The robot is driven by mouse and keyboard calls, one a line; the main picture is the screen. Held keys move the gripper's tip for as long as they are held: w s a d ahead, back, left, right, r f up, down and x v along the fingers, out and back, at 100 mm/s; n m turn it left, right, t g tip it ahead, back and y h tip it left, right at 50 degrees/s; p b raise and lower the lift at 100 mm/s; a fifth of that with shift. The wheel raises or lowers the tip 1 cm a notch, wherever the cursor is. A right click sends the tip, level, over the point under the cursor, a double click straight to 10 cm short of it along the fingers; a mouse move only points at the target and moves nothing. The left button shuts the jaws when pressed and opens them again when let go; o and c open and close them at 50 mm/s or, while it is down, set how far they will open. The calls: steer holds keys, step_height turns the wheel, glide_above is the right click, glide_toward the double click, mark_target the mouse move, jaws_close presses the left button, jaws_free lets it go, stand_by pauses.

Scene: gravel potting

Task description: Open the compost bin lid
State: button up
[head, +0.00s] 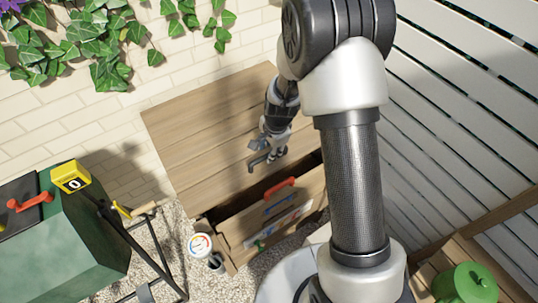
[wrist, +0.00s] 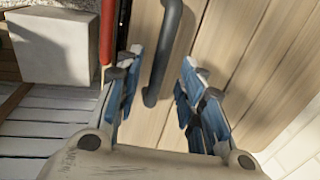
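A wooden box with a plank lid (head: 205,125) stands against the brick wall; I take it as the compost bin. The lid planks (wrist: 215,30) fill much of the wrist view. A dark grey bar handle (wrist: 165,50) is on the planks and reaches between my blue fingers. My gripper (head: 266,155) is over the front part of the lid. In the wrist view my gripper (wrist: 158,88) is open, with a finger on each side of the handle's end. Contact with the handle cannot be told.
A round-topped white can (head: 200,246) is nearby.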

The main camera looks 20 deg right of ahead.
steer(key=shift+w+a+f+b, duration=0.1)
steer(key=shift+w+f+b, duration=0.05)
steer(key=shift+f, duration=0.5)
steer(key=shift+w+f+b, duration=0.1)
steer(key=shift+f+b, duration=0.05)
steer(key=shift+f, duration=0.5)
steer(key=shift+c, duration=0.2)
jaws_close()
